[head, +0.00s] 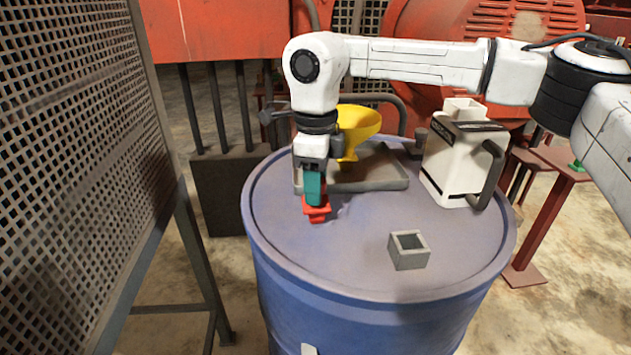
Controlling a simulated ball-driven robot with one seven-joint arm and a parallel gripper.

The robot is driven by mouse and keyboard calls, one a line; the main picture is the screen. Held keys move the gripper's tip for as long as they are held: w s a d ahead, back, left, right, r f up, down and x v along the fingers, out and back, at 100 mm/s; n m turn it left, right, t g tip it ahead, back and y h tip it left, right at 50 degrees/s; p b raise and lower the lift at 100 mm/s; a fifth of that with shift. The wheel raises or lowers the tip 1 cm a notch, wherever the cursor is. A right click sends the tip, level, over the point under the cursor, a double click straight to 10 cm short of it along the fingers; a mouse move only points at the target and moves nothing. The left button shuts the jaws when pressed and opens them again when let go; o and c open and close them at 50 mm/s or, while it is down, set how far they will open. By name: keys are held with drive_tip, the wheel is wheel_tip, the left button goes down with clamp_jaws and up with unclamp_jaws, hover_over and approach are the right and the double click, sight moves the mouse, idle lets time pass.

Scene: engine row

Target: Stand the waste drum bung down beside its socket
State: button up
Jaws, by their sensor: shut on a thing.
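The waste drum bung (317,210) is a small red block at the left part of the blue drum's top (350,255). My gripper (314,194), with teal fingers, points straight down and is shut on the bung. The bung is at or just above the drum top; I cannot tell whether it touches. The socket (409,250) is a small grey square box with an open top. It stands on the drum top to the right of the bung and nearer the front, apart from it. The fingers hide the bung's upper part.
A yellow funnel (357,125) stands on a grey tray (375,184) behind my gripper. A white jug with a dark handle (455,160) stands at the drum's back right. A perforated metal panel (75,140) rises at left. The drum top around the socket is clear.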

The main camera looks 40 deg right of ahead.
drive_tip(key=shift+f, duration=0.2)
drive_tip(key=o, duration=1.2)
drive_tip(key=shift+c, duration=0.2)
wheel_tip(320, 180, up, 11)
drive_tip(key=shift+f+b, duration=0.1)
drive_tip(key=shift+b, duration=0.5)
